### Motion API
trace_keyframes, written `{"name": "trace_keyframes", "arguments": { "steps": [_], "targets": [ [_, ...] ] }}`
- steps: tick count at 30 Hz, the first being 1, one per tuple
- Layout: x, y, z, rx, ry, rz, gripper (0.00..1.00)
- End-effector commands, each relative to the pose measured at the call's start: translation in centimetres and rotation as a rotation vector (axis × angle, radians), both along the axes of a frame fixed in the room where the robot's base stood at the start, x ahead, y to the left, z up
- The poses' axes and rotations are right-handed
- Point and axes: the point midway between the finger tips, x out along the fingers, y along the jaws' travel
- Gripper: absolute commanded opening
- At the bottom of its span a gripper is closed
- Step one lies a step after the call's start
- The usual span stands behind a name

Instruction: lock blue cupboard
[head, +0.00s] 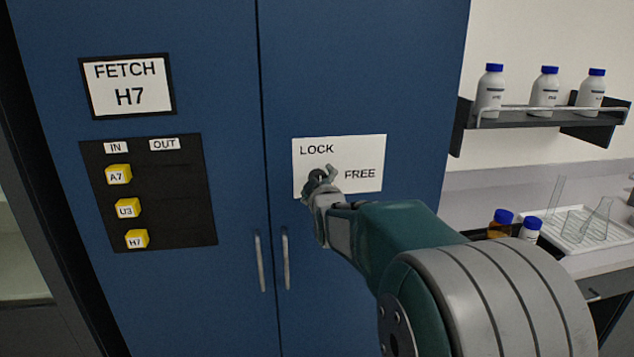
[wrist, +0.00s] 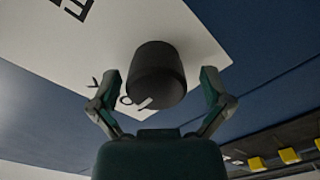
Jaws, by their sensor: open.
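The blue cupboard (head: 365,60) fills the middle of the head view, with two shut doors. A white plate (head: 350,154) on its right door reads LOCK at upper left and FREE at right. My gripper (head: 320,178) is in front of the plate's lower left part. In the wrist view a dark round knob (wrist: 157,75) stands out from the plate (wrist: 180,22). My open gripper (wrist: 162,88) has one finger on each side of the knob, with gaps visible. The knob is mostly hidden in the head view, and I cannot tell which way it points.
Two vertical handles (head: 286,260) flank the door seam. The left door carries a FETCH H7 sign (head: 128,85) and a black IN/OUT board (head: 180,205) with yellow tags. At right are a bottle shelf (head: 545,118) and a counter with glassware on a tray (head: 580,240).

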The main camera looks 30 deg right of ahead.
Motion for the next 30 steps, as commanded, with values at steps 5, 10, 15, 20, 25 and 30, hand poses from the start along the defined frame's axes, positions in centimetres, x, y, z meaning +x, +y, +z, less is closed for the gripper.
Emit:
{"name": "trace_keyframes", "arguments": {
  "steps": [5,10,15,20,25,30],
  "targets": [
    [-0.1,0.0,0.0,0.001,0.0,-0.001,0.99],
    [-1.3,0.3,0.1,0.001,0.0,-0.001,0.99],
    [-4.1,1.2,0.1,0.0,-0.001,-0.001,0.99],
    [-6.8,2.0,0.2,-0.001,-0.002,-0.001,0.99],
    [-9.4,2.8,0.2,0.0,-0.001,-0.001,0.99],
    [-11.0,3.3,0.2,-0.001,0.0,0.0,0.99]
  ]
}}
